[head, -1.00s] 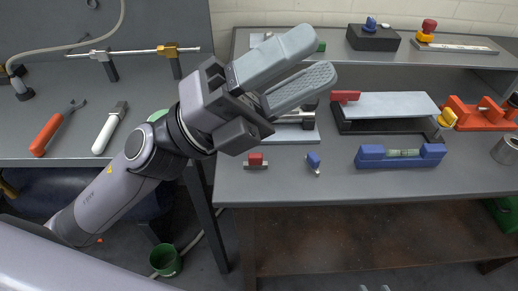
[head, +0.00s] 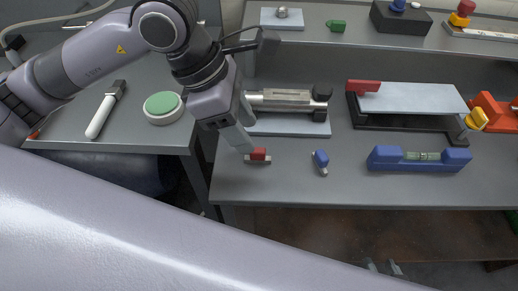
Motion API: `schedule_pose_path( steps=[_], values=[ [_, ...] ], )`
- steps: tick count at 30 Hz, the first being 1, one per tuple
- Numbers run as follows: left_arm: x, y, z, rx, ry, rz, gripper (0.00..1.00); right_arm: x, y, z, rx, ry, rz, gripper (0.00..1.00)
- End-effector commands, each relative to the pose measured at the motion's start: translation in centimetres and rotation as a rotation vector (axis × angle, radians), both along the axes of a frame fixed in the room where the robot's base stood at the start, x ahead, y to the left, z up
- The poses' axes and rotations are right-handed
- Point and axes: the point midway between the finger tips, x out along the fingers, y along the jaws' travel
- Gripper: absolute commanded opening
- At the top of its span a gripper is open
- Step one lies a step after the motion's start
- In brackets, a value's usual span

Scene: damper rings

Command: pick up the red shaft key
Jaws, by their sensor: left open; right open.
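The red shaft key (head: 259,154), a small red block on a metal foot, lies near the front left of the right-hand bench. My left gripper (head: 243,132) points down just behind and left of it, with the fingertips very close to the key. The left jaws are open and seen mostly edge-on, so whether they touch the key cannot be told. My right gripper (head: 384,267) shows only as two separated fingertips at the bottom, below the bench front, open and empty.
A blue key (head: 321,161) lies just right of the red one. Behind stands a metal cylinder (head: 287,98) on a plate. A blue level-like block (head: 419,159) and a plate on a black frame (head: 411,98) stand to the right.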

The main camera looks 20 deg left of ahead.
Motion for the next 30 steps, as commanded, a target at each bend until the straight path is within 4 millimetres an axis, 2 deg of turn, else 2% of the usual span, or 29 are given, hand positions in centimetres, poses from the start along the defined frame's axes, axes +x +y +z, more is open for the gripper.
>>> schedule_pose_path(
  steps=[12,20,21,25,30],
  values=[
    [0.1,-2.4,-5.0,-0.005,0.004,-0.002,0.47,0.0,0.0,0.3,-0.001,-0.004,0.001,0.43],
    [0.1,-2.6,-5.3,-0.007,0.003,-0.002,0.47,-0.1,0.0,0.1,-0.001,0.001,0.001,0.43],
    [0.1,-2.6,-5.3,-0.007,0.003,-0.002,0.44,-0.1,0.0,0.1,-0.001,0.001,0.001,0.43],
    [0.1,-2.6,-5.3,-0.007,0.003,-0.002,0.01,-0.1,0.1,0.1,0.002,0.002,-0.002,0.43],
    [0.1,-2.5,-5.3,-0.008,0.002,-0.002,0.0,-0.2,0.2,0.1,0.004,0.004,-0.004,0.43]
  ],
)
